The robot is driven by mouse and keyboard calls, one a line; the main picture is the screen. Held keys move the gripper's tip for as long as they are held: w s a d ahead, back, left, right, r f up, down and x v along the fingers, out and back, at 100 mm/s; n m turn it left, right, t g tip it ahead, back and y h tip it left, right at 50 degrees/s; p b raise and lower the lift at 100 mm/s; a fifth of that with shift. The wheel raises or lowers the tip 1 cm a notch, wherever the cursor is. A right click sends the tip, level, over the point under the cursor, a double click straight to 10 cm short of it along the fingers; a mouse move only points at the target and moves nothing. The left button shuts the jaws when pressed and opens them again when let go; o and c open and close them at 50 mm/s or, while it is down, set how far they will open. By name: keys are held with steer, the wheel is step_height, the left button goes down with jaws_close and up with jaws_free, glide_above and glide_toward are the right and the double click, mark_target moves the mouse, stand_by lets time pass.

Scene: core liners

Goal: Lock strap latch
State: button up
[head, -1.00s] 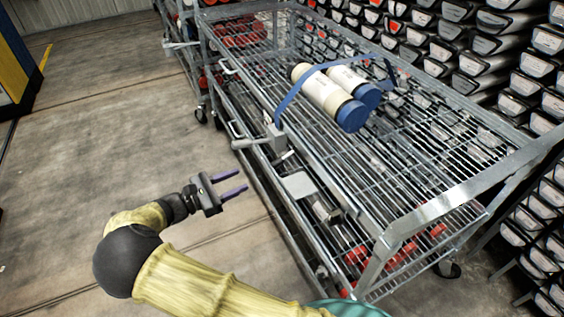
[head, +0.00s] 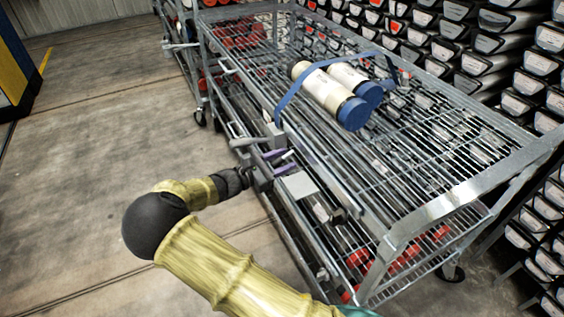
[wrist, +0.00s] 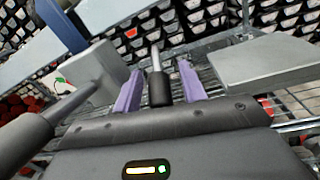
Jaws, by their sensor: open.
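The strap latch (head: 276,138) is a grey metal block with a lever on the near side rail of the wire cart, at the lower end of the blue strap (head: 290,92). The strap arches over two cream core liners (head: 325,92) with blue caps. My gripper (head: 283,160) is at the latch, its purple fingers pointing at the cart. In the wrist view the open fingers (wrist: 160,85) stand either side of a metal rod with a dark grip (wrist: 160,90). Whether they touch it I cannot tell. The latch block (wrist: 90,75) is to the left.
A flat grey plate (head: 299,184) on the rail is just right of my gripper, also in the wrist view (wrist: 262,60). The cart (head: 440,200) has a wire shelf. Racks of core liners (head: 500,60) line the back.

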steer(key=shift+c, duration=0.2)
jaws_close()
